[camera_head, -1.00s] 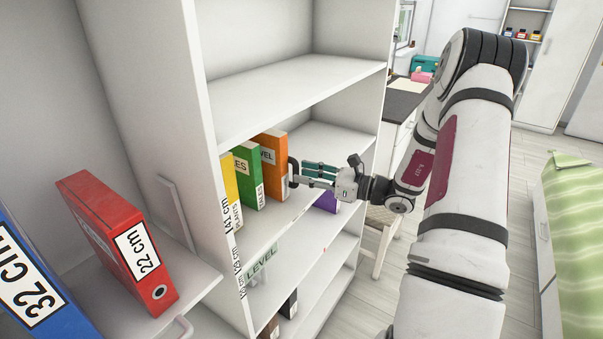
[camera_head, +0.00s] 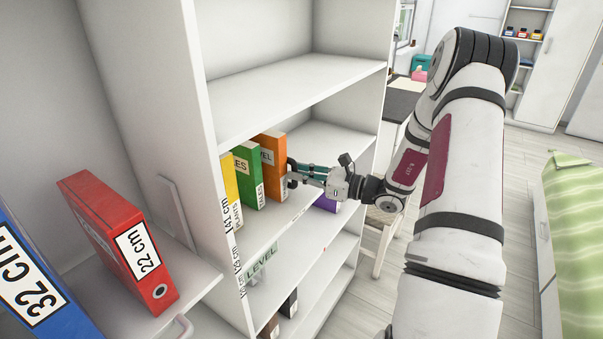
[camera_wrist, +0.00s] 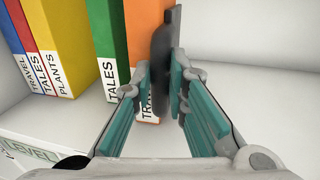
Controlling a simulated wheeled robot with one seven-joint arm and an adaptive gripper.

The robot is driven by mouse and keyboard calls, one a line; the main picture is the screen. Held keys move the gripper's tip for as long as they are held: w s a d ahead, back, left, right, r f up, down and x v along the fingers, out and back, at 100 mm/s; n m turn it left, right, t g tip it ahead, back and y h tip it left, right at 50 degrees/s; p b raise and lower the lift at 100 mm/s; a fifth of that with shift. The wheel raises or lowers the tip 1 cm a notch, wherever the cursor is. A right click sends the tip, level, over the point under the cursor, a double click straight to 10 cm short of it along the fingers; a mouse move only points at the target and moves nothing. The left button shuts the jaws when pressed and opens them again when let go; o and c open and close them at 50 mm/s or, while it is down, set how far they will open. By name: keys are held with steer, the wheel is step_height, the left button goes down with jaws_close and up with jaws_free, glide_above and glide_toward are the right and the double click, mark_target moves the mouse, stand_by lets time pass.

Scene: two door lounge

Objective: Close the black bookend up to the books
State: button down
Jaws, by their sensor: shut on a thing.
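The black bookend (camera_head: 291,168) stands upright on the middle shelf, just right of the orange book (camera_head: 272,150). In the wrist view the bookend (camera_wrist: 163,62) sits between my fingertips, close against the orange book (camera_wrist: 146,35). I cannot tell if they touch. My gripper (camera_head: 299,173) reaches in from the right and is shut on the bookend; it also shows in the wrist view (camera_wrist: 160,85). Left of the orange book stand a green book (camera_head: 248,172) and a yellow book (camera_head: 229,185). The bookend's lower part is partly hidden by my fingers.
The white shelf board (camera_wrist: 95,125) has bare room in front of the books and to the right. A purple object (camera_head: 326,203) shows below my gripper. A red binder (camera_head: 120,240) and a blue binder (camera_head: 35,285) stand in the left bay, beyond an upright panel (camera_head: 170,120).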

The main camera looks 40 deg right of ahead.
steer(key=s+a, duration=0.1)
steer(key=a, duration=0.2)
steer(key=s+a+p, duration=0.1)
steer(key=a, duration=0.1)
steer(key=s+a, duration=0.1)
steer(key=a, duration=0.2)
steer(key=shift+s+a, duration=0.1)
steer(key=shift+a, duration=0.25)
steer(key=c, duration=1.6)
jaws_free()
steer(key=shift+o, duration=0.2)
steer(key=shift+d, duration=0.1)
steer(key=v, duration=1.2)
